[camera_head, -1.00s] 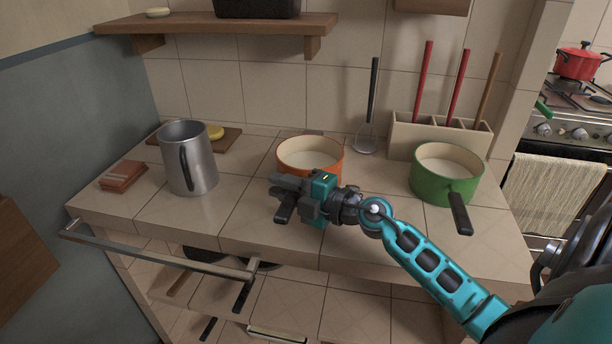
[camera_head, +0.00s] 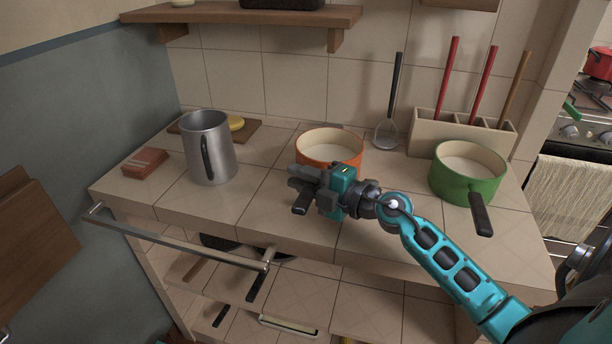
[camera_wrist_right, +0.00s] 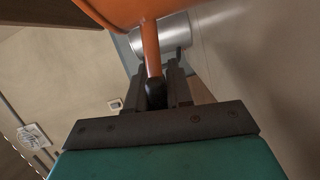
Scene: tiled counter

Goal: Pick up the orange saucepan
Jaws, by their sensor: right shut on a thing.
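The orange saucepan (camera_head: 318,153) stands upright at the middle of the counter, with a pale inside. In the right wrist view the orange pan body (camera_wrist_right: 125,12) is at the top, and its orange handle stem (camera_wrist_right: 151,48) runs down to a dark grip between the fingers. My right gripper (camera_head: 302,190) is in front of the pan and hides its lower front; it is shut on the handle. In the wrist view the fingers (camera_wrist_right: 160,90) lie on either side of the dark handle. Whether the pan touches the counter is hard to tell. My left gripper is not in view.
A metal mug (camera_head: 209,150) stands to the left, near a reddish-brown block (camera_head: 145,163). A green saucepan (camera_head: 462,180) stands to the right, its handle pointing forward. A utensil holder (camera_head: 425,138) and a ladle (camera_head: 387,130) are behind. A rail (camera_head: 170,236) runs along the front edge.

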